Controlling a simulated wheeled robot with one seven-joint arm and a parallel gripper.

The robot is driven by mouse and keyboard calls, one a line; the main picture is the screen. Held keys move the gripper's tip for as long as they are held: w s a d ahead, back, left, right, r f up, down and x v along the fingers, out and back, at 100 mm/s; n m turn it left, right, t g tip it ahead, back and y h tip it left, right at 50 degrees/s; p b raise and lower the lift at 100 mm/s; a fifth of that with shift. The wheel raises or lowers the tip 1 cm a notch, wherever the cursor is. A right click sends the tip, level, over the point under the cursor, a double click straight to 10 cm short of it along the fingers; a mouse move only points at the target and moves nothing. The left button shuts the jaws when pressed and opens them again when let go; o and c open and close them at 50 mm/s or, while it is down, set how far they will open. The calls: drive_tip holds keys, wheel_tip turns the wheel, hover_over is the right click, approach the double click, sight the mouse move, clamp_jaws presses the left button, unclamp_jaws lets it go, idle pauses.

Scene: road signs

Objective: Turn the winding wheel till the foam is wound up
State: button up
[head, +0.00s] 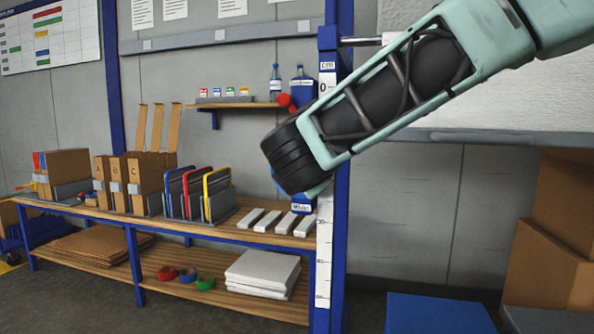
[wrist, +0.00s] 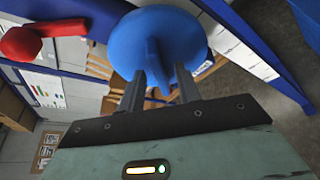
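The blue winding wheel (wrist: 150,30) is in front of my gripper (wrist: 161,76) in the wrist view, with a raised bar across its face. My two fingers stand apart on either side of this bar; a gap shows beside it. I cannot tell whether the tips touch the wheel. In the head view my arm hides the fingers and most of the wheel; a blue part shows below my wrist. A pale sheet (head: 480,108), perhaps the foam, hangs at the right with a grey bar along its lower edge.
A blue post with a white centimetre scale (head: 324,240) stands beside my wrist. A red knob (head: 284,100) is close by at upper left; a red lever (wrist: 45,32) shows in the wrist view. A wooden bench (head: 200,225) with folders and boxes stands left. Cartons (head: 550,265) stand right.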

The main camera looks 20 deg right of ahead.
drive_tip(key=p+v, duration=0.2)
drive_tip(key=v, duration=1.5)
drive_tip(key=shift+s, duration=0.15)
drive_tip(key=shift+a+r, duration=0.1)
